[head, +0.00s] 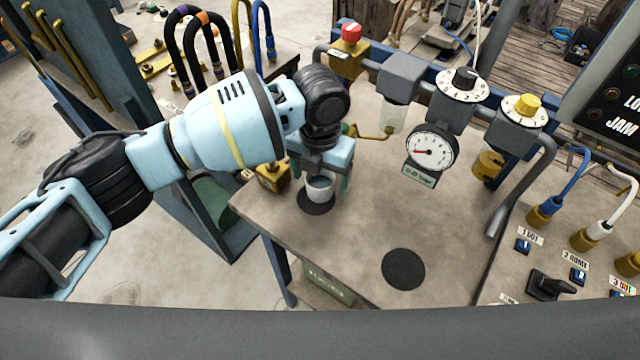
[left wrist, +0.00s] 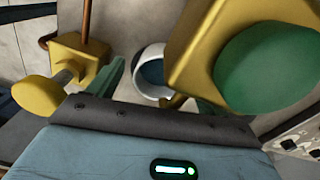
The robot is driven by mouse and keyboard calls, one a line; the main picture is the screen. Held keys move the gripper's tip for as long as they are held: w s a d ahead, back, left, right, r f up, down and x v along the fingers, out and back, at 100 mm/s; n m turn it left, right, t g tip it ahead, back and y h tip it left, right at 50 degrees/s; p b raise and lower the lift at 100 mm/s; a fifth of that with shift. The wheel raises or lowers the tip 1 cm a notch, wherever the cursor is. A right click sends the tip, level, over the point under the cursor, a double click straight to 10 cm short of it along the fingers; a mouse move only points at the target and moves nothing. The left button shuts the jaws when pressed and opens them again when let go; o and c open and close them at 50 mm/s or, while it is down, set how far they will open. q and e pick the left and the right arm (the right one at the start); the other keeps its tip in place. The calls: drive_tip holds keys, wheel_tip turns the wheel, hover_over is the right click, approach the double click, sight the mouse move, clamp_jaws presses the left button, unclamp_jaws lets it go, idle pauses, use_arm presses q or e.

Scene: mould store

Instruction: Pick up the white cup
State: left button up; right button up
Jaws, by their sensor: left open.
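The white cup (head: 319,194) stands upright on a black round mat (head: 316,208) near the left edge of the worktable. Its inside looks dark blue-grey. My left gripper (head: 322,187) is open and points down over the cup, with one green finger on each side of it; whether they touch it I cannot tell. In the left wrist view the cup (left wrist: 150,72) shows beyond the gripper, its right side partly hidden by a yellow block with a green knob (left wrist: 268,66). My right gripper is not in view.
A second black round mat (head: 403,269) lies bare on the table's front part. A pressure gauge (head: 431,148), dials and a red-button box (head: 348,47) line the back. A yellow fitting (head: 272,177) sits just left of the gripper. A switch panel (head: 560,270) stands at right.

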use_arm(q)
drive_tip(key=shift+f, duration=0.15)
drive_tip(key=c, duration=1.1)
drive_tip(key=shift+r, duration=0.55)
drive_tip(key=shift+s+a+r, duration=0.1)
drive_tip(key=shift+s+r, duration=0.05)
drive_tip(key=shift+r, duration=0.05)
drive_tip(key=s+a, duration=0.3)
drive_tip(key=s, duration=0.1)
drive_tip(key=s+a, duration=0.4)
drive_tip(key=s, duration=0.1)
drive_tip(key=s+a, duration=0.3)
drive_tip(key=s, duration=0.2)
drive_tip(key=shift+s+a+p, duration=0.2)
drive_tip(key=shift+p, duration=0.15)
